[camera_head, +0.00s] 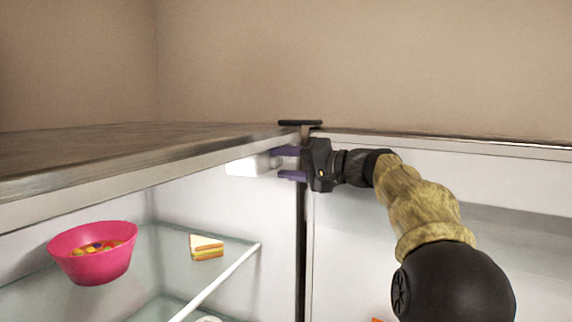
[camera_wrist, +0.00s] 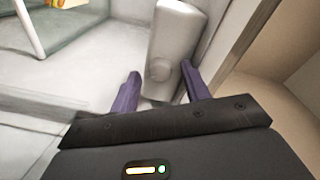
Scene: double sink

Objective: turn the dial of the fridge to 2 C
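The fridge stands open, and its temperature control is a pale box on the inner wall, near the top. In the head view the box (camera_head: 245,167) sits just left of my gripper (camera_head: 278,164). In the wrist view the grey box (camera_wrist: 176,35) carries a small round dial (camera_wrist: 159,70). My gripper (camera_wrist: 160,70) has its two purple fingers apart, one to each side of the dial. I see a gap by the left finger; whether the right finger touches the box I cannot tell. The dial's numbers are not readable, so its setting does not show.
A pink bowl (camera_head: 92,262) of colourful pieces and a sandwich (camera_head: 206,247) rest on a glass shelf (camera_head: 165,240) below the control. The open fridge door (camera_head: 360,270) is at the right. The fridge top edge (camera_head: 150,170) runs close above my fingers.

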